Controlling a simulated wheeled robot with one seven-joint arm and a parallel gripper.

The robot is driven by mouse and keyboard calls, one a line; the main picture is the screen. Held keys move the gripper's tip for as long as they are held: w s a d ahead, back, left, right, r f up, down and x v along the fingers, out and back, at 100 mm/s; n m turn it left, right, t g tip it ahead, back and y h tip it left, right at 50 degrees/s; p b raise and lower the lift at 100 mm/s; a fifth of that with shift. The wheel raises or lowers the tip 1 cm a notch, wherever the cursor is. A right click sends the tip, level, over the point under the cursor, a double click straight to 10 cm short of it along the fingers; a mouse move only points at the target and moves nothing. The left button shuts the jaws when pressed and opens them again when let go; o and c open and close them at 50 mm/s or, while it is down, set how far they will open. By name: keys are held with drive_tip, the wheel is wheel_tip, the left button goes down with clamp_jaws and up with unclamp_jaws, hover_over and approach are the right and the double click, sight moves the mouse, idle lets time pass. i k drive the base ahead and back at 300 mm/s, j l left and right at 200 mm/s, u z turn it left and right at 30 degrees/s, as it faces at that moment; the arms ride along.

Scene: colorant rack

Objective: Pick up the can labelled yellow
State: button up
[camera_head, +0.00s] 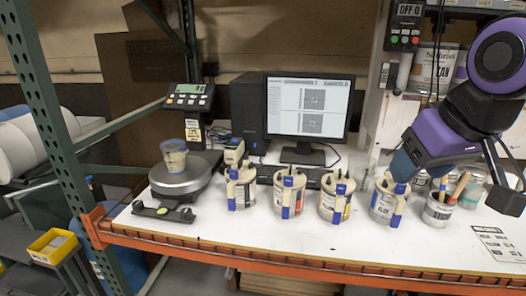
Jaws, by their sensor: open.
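Several lidded paint cans with blue clips stand in a row on the white table. They are a can at the left (241,189), a second can (289,195), a third can (336,203) with a small coloured label, and a fourth can (384,207). The lettering is too small to read, so I cannot tell which one is labelled yellow. My gripper (402,170) is open at the end of the purple arm. In the picture it overlaps the top of the fourth can; whether it touches cannot be told. Its fingertips are partly hidden.
A scale (176,180) bears a cup (174,157) at the left. A monitor (309,108) and keyboard stand behind the cans. A container (439,208) holding brushes stands at the right, near a paper sheet (498,242). The orange front beam (300,262) edges the table.

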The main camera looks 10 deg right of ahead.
sight(337, 195)
drive_tip(key=i+j, duration=0.1)
drive_tip(key=j, duration=0.35)
drive_tip(key=i+j+z, duration=0.15)
drive_tip(key=j, duration=0.7)
drive_tip(key=i+j+z, duration=0.15)
drive_tip(key=j, duration=0.35)
